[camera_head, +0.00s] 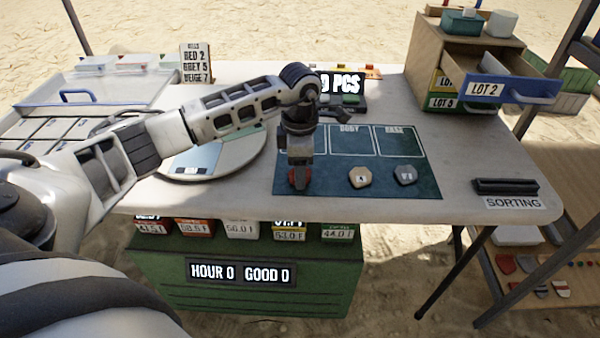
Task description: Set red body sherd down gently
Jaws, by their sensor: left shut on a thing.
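My left gripper (299,182) points down over the left part of the dark blue sorting mat (330,183). It is shut on the red body sherd (299,178), of which only a small reddish part shows between the fingers. The sherd is at or just above the mat; I cannot tell whether it touches. A beige sherd (360,177) and a grey sherd (405,175) lie on the mat to the right of the gripper. My right gripper is not in view.
A round turntable-like disc (240,158) lies left of the mat. A black holder (505,186) stands at the right by the "SORTING" label. A wooden drawer cabinet (430,55) with an open "LOT 2" drawer (490,90) is at the back right. The table's front edge is close to the mat.

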